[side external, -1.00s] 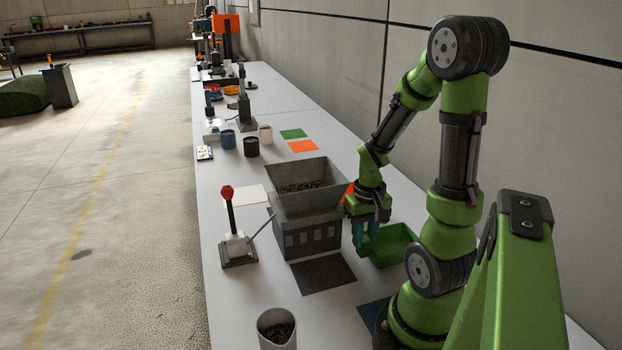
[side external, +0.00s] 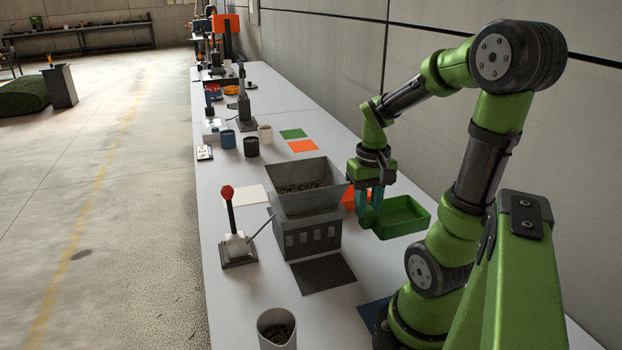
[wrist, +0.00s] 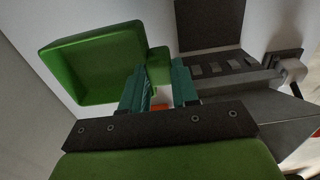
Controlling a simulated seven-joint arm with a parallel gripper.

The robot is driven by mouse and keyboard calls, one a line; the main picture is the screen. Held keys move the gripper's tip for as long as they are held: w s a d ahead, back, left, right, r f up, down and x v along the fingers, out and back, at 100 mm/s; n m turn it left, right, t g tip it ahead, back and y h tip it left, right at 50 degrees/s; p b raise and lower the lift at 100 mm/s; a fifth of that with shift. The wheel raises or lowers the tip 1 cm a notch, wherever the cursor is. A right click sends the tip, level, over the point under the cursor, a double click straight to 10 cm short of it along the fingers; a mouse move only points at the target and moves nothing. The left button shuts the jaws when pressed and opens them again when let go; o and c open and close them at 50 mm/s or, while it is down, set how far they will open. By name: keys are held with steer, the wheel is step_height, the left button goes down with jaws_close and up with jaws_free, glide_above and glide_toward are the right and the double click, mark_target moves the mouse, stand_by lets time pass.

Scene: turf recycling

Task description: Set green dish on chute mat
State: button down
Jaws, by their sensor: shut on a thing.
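The green dish (side external: 403,217) is a rectangular open tray to the right of the grey hopper. My gripper (side external: 371,204) is shut on the small tab at the dish's near-hopper end. In the wrist view the dish (wrist: 92,68) extends left from my teal fingers (wrist: 158,82), and its inside looks empty. The dish looks roughly level and appears held above the table; the exact gap is hard to tell. The dark chute mat (side external: 323,273) lies flat and bare in front of the hopper. It also shows in the wrist view (wrist: 210,25).
The hopper (side external: 304,205), filled with dark granules, stands just left of my gripper. An orange item (side external: 350,198) is partly hidden behind my fingers. A lever (side external: 236,235) stands left, a granule-filled cup (side external: 277,330) in front, and a blue mat (side external: 374,314) near my base.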

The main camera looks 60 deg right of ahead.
step_height(320, 180, up, 12)
steer(key=w+d+r, duration=0.2)
steer(key=w+d, duration=0.1)
steer(key=w, duration=0.6)
steer(key=w+d+r, duration=0.2)
steer(key=w+d, duration=0.1)
steer(key=w, duration=0.6)
steer(key=w+f, duration=0.2)
steer(key=w, duration=0.4)
steer(key=w+f, duration=0.3)
steer(key=w, duration=0.4)
step_height(320, 180, down, 9)
steer(key=shift+a+f, duration=0.2)
steer(key=shift+a, duration=0.15)
steer(key=shift+s, duration=0.15)
step_height(320, 180, down, 8)
